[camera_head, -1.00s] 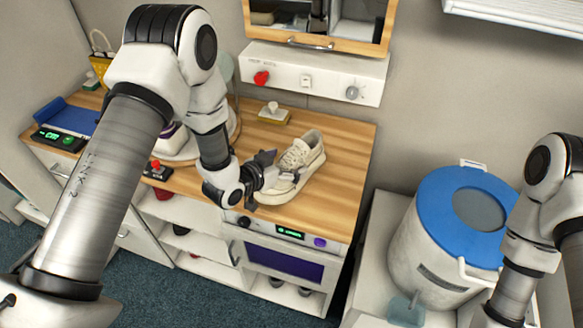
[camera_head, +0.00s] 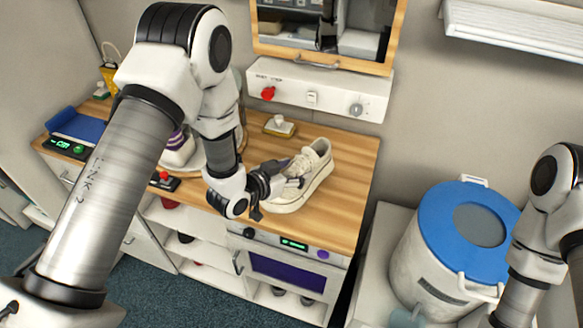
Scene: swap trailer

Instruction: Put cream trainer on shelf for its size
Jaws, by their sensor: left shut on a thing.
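The cream trainer (camera_head: 308,177) sits on the wooden worktop (camera_head: 335,210), its heel up toward the back right. My left gripper (camera_head: 283,184) is shut on the cream trainer at its near left side. The shelves (camera_head: 202,247) below the worktop hold several shoes, partly hidden by my left arm. My right gripper is out of the picture; only part of the right arm shows at the right edge.
A blue measuring device (camera_head: 75,135) with a green display lies at the left. A red-button box (camera_head: 163,181) and a small white-knobbed block (camera_head: 280,126) are on the worktop. A blue-lidded bin (camera_head: 450,240) stands right. A mirror cabinet (camera_head: 325,32) hangs behind.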

